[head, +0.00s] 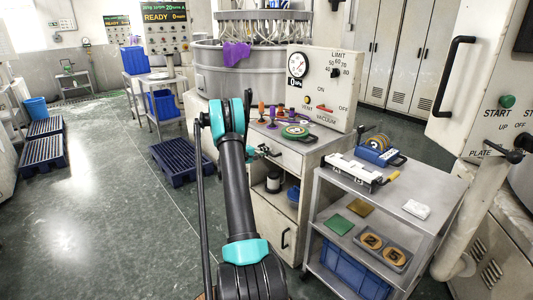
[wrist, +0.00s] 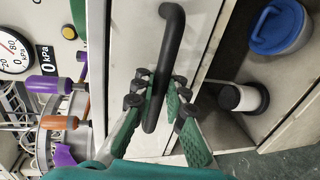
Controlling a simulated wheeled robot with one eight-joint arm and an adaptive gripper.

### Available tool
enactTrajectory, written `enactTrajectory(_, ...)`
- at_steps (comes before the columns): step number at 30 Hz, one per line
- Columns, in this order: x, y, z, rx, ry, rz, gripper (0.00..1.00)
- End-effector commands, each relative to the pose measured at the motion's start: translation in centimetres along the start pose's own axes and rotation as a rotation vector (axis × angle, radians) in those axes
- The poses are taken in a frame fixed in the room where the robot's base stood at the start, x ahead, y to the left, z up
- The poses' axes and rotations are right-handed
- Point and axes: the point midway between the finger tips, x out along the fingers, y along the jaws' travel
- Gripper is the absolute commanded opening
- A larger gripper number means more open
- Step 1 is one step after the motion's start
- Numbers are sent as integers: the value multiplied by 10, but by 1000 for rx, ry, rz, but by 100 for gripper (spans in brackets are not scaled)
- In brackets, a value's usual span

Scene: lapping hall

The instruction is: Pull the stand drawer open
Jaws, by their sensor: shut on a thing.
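The stand (head: 265,215) is a pale cabinet right of my arm, with its drawer (head: 289,158) just under the top. In the wrist view the drawer front (wrist: 125,50) is a pale panel carrying a black bar handle (wrist: 172,45). My gripper (wrist: 160,93) has its green-padded fingers on both sides of this handle and is shut on it, near one end. In the head view my gripper (head: 262,151) is small at the drawer front, and my arm partly covers the stand. No clear gap shows around the drawer front.
Below the drawer, an open shelf holds a black-and-white spool (wrist: 243,97) and a blue-lidded tub (wrist: 280,27). Coloured-handled tools (head: 271,115) and a green disc (head: 295,131) stand on top. A grey cart (head: 408,190) stands close on the right.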

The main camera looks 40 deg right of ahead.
Motion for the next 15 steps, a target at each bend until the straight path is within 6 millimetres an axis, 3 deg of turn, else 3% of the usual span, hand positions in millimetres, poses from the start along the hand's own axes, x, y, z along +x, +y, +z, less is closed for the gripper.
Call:
enactTrajectory(8,-31,-6,-1,0,3,0,0)
enactTrajectory(15,-89,-18,-2,-1,6,0,0)
